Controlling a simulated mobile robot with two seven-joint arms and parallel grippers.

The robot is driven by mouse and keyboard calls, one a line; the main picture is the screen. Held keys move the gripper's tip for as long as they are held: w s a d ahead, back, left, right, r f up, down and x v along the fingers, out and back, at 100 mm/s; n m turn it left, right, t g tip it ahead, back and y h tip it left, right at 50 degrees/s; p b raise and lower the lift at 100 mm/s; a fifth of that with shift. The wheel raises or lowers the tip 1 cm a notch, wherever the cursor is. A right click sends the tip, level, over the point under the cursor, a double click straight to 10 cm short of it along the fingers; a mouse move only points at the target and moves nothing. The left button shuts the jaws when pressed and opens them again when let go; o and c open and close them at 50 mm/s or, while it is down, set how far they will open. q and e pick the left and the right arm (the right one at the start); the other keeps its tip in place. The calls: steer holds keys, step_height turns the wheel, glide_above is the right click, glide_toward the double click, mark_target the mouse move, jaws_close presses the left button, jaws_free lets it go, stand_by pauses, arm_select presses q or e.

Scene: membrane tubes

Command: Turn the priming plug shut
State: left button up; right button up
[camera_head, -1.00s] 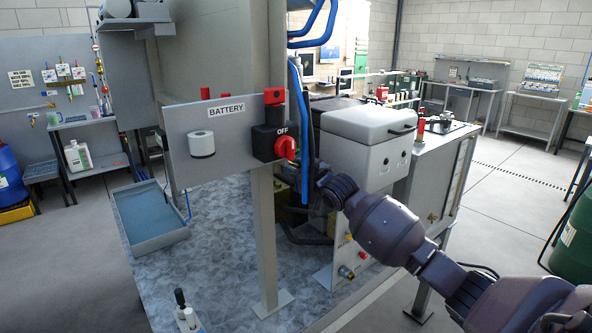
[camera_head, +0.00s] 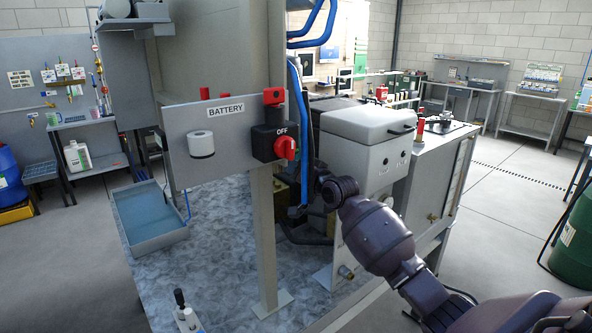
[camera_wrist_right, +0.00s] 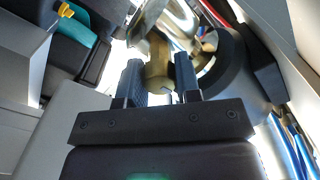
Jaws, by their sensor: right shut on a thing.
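A brass fitting, which looks like the priming plug (camera_wrist_right: 158,76), shows between the fingers in the right wrist view. My right gripper (camera_wrist_right: 160,88) is shut on it, with one dark finger on each side. The plug sits against a larger shiny brass body (camera_wrist_right: 176,28). There the fingertips and the plug are hidden or too dark to make out. My left gripper is not in view.
The battery panel (camera_head: 180,160) with a red switch knob (camera_head: 286,148) stands left of my right wrist. Blue hoses (camera_head: 294,100) run down close to it. A grey box (camera_head: 362,135) stands to the right.

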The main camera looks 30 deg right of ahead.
steer(key=shift+m, duration=0.4)
steer(key=o, duration=0.9)
steer(key=shift+o, duration=0.2)
steer(key=s+b, duration=0.1)
steer(key=s, duration=0.9)
steer(key=shift+s+d, duration=0.4)
